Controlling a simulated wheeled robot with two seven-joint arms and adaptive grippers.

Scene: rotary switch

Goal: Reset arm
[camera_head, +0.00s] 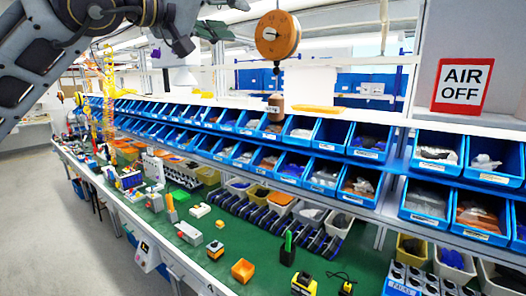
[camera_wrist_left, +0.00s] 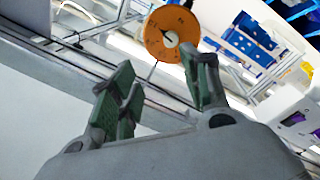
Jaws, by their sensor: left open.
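My left arm comes in from the upper left of the head view, raised high above the workbench (camera_head: 180,245). Its gripper (camera_head: 214,30) has dark green fingers and is far above the bench top, touching nothing. In the left wrist view the gripper (camera_wrist_left: 158,72) has its green fingers spread wide with nothing between them. An orange round reel (camera_wrist_left: 171,34) hangs beyond the fingers, apart from them. The same reel (camera_head: 278,35) hangs right of the gripper in the head view. My right gripper is not in view. I cannot tell which bench item is the rotary switch.
Rows of blue bins (camera_head: 330,136) line the back of the bench. An "AIR OFF" sign (camera_head: 462,85) stands at the upper right. An orange box (camera_head: 243,270), a yellow-black device (camera_head: 303,284) and other small parts lie on the green mat. The floor (camera_head: 60,230) at left is clear.

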